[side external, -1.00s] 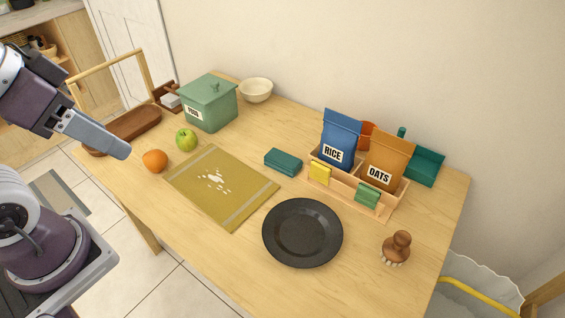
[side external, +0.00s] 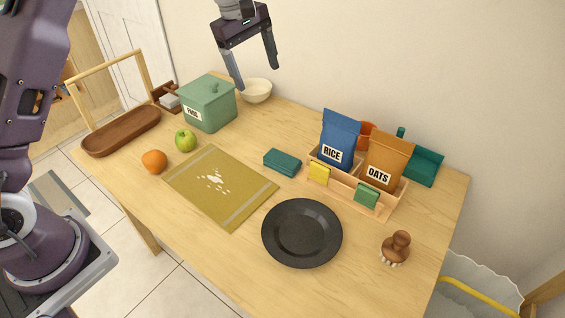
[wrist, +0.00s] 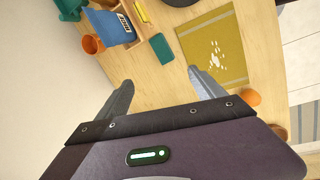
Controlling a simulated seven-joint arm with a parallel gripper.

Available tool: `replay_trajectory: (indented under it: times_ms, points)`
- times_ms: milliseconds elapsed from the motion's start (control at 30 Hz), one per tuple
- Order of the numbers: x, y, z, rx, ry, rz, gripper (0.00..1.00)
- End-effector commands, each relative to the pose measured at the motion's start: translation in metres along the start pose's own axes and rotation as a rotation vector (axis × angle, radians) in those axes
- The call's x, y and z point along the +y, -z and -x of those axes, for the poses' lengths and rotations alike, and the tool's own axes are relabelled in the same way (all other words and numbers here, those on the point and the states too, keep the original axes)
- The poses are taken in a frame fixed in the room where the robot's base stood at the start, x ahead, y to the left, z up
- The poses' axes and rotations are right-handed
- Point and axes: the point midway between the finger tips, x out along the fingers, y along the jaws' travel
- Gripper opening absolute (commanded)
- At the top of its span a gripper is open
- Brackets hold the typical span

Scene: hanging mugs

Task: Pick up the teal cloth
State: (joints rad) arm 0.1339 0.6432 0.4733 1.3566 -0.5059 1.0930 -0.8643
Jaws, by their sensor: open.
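The teal cloth (side external: 283,162) is a small folded block lying flat on the table, between the olive placemat and the wooden rack. It also shows in the wrist view (wrist: 161,47), beyond my fingertips and between their directions. My gripper (side external: 256,78) is open and empty, high above the back of the table near the cream bowl, well to the left of the cloth. Its two fingers show spread apart in the wrist view (wrist: 160,78). Nothing hides the cloth.
A wooden rack (side external: 344,190) with rice and oats bags (side external: 386,160) stands right of the cloth. A black plate (side external: 302,233) and a placemat (side external: 220,187) lie in front. A green food box (side external: 208,103) and cream bowl (side external: 257,90) stand below my gripper.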

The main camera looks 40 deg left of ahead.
Motion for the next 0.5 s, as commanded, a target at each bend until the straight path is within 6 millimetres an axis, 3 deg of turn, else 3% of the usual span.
replay_trajectory:
  times_ms: [33,100,200,333,500]
  points:
    - [0.014,0.010,-0.044,0.019,0.043,0.071,0.78]
    - [0.027,0.017,-0.100,0.048,0.086,0.163,0.78]
    - [0.031,0.017,-0.171,0.082,0.139,0.247,0.78]
    - [0.024,0.009,-0.230,0.105,0.184,0.296,0.78]
    - [0.017,0.006,-0.258,0.111,0.199,0.313,0.78]
